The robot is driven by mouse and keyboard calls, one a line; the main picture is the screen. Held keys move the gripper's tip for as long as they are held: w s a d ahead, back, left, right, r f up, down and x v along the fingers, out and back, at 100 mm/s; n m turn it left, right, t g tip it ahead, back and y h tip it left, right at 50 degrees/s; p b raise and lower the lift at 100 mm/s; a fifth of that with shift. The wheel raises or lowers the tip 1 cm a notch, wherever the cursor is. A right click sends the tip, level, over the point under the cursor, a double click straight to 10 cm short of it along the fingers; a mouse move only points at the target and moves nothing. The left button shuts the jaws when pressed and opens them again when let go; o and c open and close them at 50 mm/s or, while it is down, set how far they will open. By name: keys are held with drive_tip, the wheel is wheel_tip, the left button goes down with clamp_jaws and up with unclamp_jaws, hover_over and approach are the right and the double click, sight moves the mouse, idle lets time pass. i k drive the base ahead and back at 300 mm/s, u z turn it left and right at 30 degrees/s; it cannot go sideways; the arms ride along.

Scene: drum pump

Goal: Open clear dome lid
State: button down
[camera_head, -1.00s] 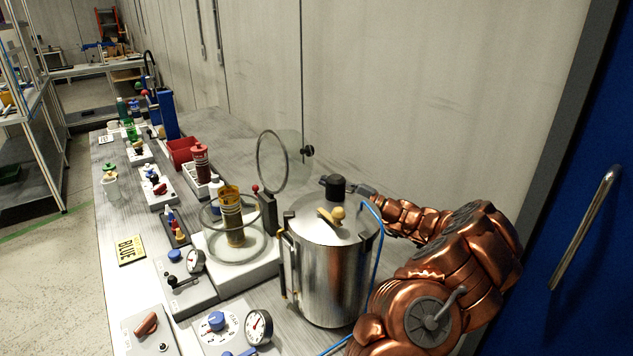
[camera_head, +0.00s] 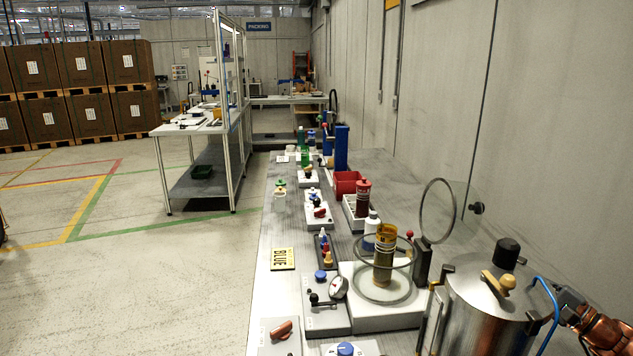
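The clear dome lid (camera_head: 437,211) stands raised and tilted back on its hinge at the rear of a white base (camera_head: 398,314). Its grey rim ring faces left and its dark knob (camera_head: 476,208) points toward the wall. Below it, a clear round chamber (camera_head: 351,282) surrounds an amber cylinder (camera_head: 384,262). My gripper (camera_head: 566,302) is at the right edge, right of the steel pot and apart from the lid. It is small and dark here, and its fingers cannot be made out.
A steel pot (camera_head: 480,320) with a black cap and tan handle stands between my gripper and the dome. A blue hose (camera_head: 553,310) runs beside it. The floor at left is open.

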sight(477, 208)
drive_tip(key=k, duration=0.95)
drive_tip(key=z, duration=0.05)
